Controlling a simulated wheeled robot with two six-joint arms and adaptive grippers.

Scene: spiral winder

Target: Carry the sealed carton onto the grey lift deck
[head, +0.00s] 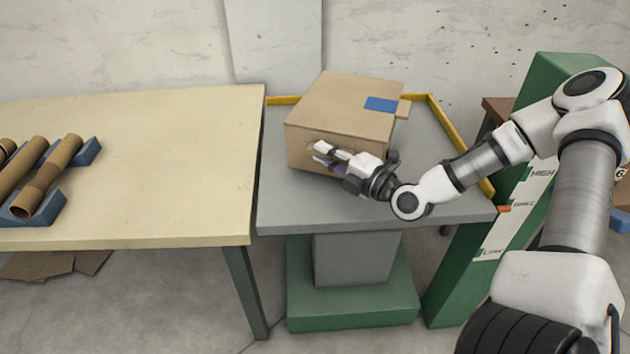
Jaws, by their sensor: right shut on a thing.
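The sealed carton (340,100) is a brown box with a blue patch on its top and a small tan tab at its right edge. It is over the rear left part of the grey lift deck (430,205) and appears upright; I cannot tell whether its base fully rests there. My right gripper (328,155) is at the carton's front face, shut on it, with its fingertips partly lost against the cardboard. My left gripper is out of view.
A pale table (180,170) adjoins the deck at left, with cardboard tubes (45,175) on blue cradles. Yellow rails (455,135) edge the deck's back and right. A green post (500,245) with a labelled scale stands right.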

